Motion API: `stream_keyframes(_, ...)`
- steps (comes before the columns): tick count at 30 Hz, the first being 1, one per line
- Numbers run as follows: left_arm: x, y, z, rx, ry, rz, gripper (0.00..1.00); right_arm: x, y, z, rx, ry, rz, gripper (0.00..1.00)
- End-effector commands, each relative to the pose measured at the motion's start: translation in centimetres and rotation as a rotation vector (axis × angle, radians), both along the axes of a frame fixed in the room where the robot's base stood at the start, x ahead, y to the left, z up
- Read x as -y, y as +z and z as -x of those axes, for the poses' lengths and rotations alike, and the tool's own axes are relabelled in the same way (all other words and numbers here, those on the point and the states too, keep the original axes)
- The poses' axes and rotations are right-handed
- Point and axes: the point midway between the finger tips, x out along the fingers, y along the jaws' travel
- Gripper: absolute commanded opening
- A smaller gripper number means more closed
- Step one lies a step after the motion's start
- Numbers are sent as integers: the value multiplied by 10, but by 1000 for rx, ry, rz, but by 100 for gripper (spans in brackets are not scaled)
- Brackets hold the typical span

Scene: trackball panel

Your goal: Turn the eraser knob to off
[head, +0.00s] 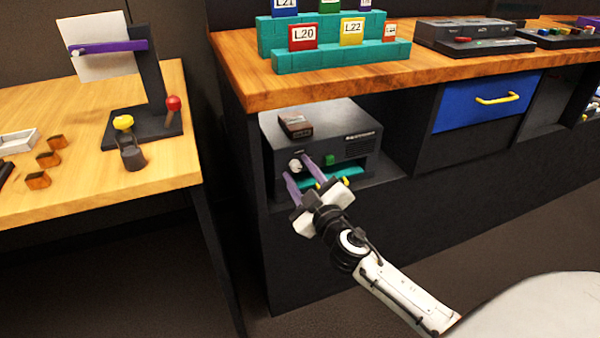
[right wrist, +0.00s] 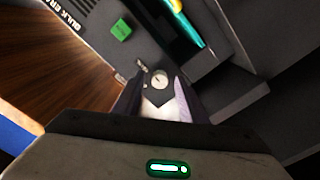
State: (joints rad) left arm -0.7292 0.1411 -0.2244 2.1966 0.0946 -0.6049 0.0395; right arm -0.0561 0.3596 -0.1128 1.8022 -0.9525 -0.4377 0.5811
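The eraser is a dark grey box (head: 345,125) in the open bay under the wooden counter. Its small, pale round knob (head: 295,165) is on the left of the front face; the knob also shows in the right wrist view (right wrist: 159,80). My right gripper (head: 297,168) is at the front of the box, with its two purple fingers apart and the knob between or just beyond their tips. I cannot tell whether either finger touches the knob. The knob's pointer direction is too small to read. My left gripper is not in view.
A green button (head: 330,160) sits right of the knob, above a teal piece (head: 338,178) at the box's front. A dark brown block (head: 296,125) lies on the box. The counter edge (head: 400,82) overhangs the bay. A blue drawer (head: 487,100) is to the right.

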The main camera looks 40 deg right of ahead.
Motion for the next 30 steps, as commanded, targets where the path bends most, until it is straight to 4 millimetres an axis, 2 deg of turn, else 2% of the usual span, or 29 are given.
stream_keyframes(8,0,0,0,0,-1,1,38,0,0,-1,-1,-1,0,37)
stream_keyframes(12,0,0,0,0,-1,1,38,0,0,-1,-1,-1,0,13)
stream_keyframes(15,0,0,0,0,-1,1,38,0,0,-1,-1,-1,0,0)
stream_keyframes(23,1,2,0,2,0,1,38,0,0,-1,-6,1,22,0)
stream_keyframes(30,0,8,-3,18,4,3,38,0,1,-1,-32,1,136,0)
